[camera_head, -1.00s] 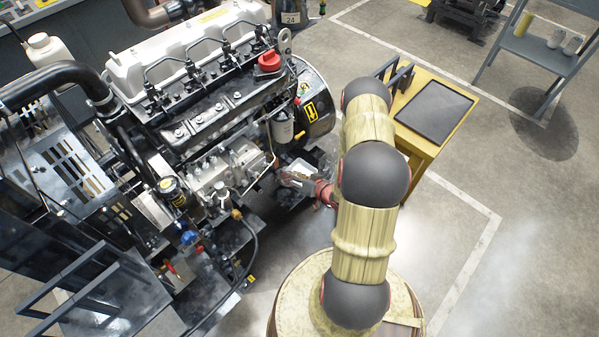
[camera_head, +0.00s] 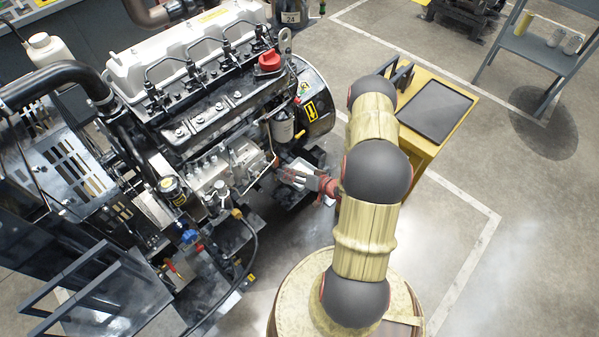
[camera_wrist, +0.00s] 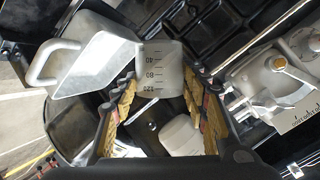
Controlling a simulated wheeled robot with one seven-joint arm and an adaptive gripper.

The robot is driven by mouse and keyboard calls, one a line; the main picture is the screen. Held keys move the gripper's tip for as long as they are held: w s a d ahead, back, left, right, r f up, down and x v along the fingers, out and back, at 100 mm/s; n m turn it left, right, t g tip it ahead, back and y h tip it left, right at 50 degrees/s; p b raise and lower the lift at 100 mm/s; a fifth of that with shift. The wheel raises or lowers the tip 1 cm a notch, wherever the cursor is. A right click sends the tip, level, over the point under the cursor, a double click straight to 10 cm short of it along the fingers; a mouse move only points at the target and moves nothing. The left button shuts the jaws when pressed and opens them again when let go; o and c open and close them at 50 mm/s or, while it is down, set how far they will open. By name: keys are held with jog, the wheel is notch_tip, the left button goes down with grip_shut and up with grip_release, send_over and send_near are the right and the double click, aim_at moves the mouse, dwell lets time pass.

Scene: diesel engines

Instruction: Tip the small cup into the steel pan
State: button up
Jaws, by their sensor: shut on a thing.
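The small cup (camera_wrist: 160,70) is translucent white with dark graduation marks. In the wrist view it sits between the tips of my gripper (camera_wrist: 160,84), which is shut on it. The steel pan (camera_wrist: 95,65), a grey angular vessel with a loop handle, lies just left of the cup, its edge overlapping or close to the cup's side. Whether they touch I cannot tell. The cup's contents are not visible. In the head view my gripper (camera_head: 306,180) is small, beside the engine's lower right side, with a pale pan-like shape (camera_head: 299,165) by it; the cup is unclear there.
The diesel engine (camera_head: 215,100) fills the left, close to my gripper. A white rounded part (camera_wrist: 182,135) shows behind the fingers in the wrist view. A yellow table (camera_head: 432,150) with a black tray (camera_head: 434,110) stands right of my arm.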

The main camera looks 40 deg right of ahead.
jog(key=shift+d+f+m+y, duration=0.3)
jog(key=shift+f+m, duration=0.05)
jog(key=shift+m, duration=0.05)
dwell(0.4)
jog(key=shift+d+r+m+y, duration=0.15)
jog(key=shift+r+m+y, duration=0.1)
jog(key=shift+m+y, duration=0.3)
dwell(0.6)
jog(key=shift+w+d+f+m+y, duration=0.1)
jog(key=shift+d+f+m+y, duration=0.1)
jog(key=shift+f+m+y, duration=0.25)
dwell(0.9)
jog(key=shift+d+r+m+g+y+b, duration=0.1)
jog(key=shift+d+m+g+y+b, duration=0.25)
jog(key=shift+m, duration=0.25)
dwell(0.8)
jog(key=shift+w+d+f+m+y+b, duration=0.2)
jog(key=shift+d+f+m+y+b, duration=0.25)
jog(key=shift+d+f+m, duration=0.2)
dwell(0.7)
jog(key=shift+d+r+m+y, duration=0.15)
jog(key=shift+d+m+y, duration=0.15)
jog(key=shift+m+y, duration=0.25)
dwell(1.0)
